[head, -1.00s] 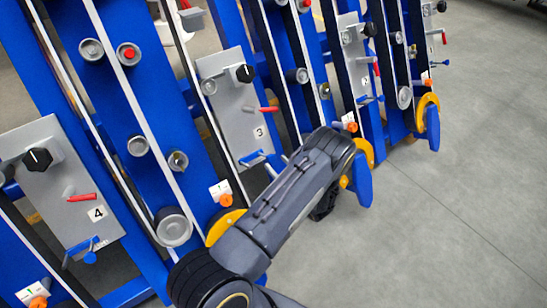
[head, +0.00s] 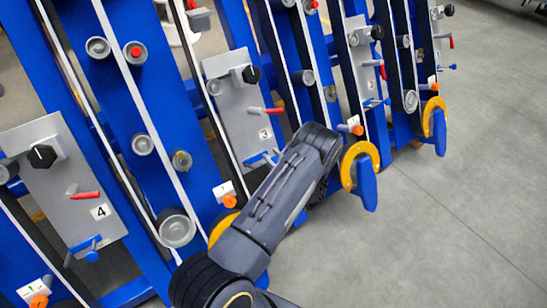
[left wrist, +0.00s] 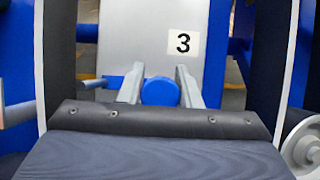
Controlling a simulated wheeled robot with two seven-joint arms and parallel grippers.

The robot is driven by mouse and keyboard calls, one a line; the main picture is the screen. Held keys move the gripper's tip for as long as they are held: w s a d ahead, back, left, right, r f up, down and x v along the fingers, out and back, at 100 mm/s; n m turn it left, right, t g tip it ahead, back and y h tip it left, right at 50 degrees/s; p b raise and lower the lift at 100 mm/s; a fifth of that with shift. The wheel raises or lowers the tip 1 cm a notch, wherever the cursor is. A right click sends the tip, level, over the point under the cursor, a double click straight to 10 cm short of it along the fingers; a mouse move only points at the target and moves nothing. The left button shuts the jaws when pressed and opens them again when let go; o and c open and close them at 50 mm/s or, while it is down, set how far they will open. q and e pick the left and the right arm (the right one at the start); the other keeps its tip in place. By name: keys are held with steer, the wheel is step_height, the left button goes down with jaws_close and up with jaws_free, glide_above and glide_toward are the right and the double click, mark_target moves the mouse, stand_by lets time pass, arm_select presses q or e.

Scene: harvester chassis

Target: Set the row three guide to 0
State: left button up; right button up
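The row three plate (head: 240,100) is grey, with a black knob (head: 251,74), a red lever (head: 272,110) and the number 3. A blue handle (head: 258,159) sits at its lower end, partly hidden near my left arm. In the left wrist view its round blue end (left wrist: 160,91) shows below the 3. My left gripper (left wrist: 160,70) is open, one finger on each side of this blue end; I cannot tell whether they touch it. In the head view my forearm hides most of the gripper. Which part is the guide is not marked. My right gripper is out of view.
The row four plate (head: 62,180) stands at left, and further rows stand behind at right. Orange knobs (head: 229,201) with white tags and yellow rings (head: 360,165) stick out low on the rows. The grey floor (head: 460,180) at right is clear.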

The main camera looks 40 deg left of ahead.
arm_select(q)
jaws_close()
steer(key=shift+w+d+b, duration=0.2)
steer(key=shift+w+b, duration=0.4)
steer(key=shift+w, duration=0.1)
steer(key=o, duration=0.9)
jaws_free()
steer(key=shift+w, duration=0.1)
steer(key=shift+c, duration=0.2)
steer(key=p+v, duration=0.1)
steer(key=v, duration=0.7)
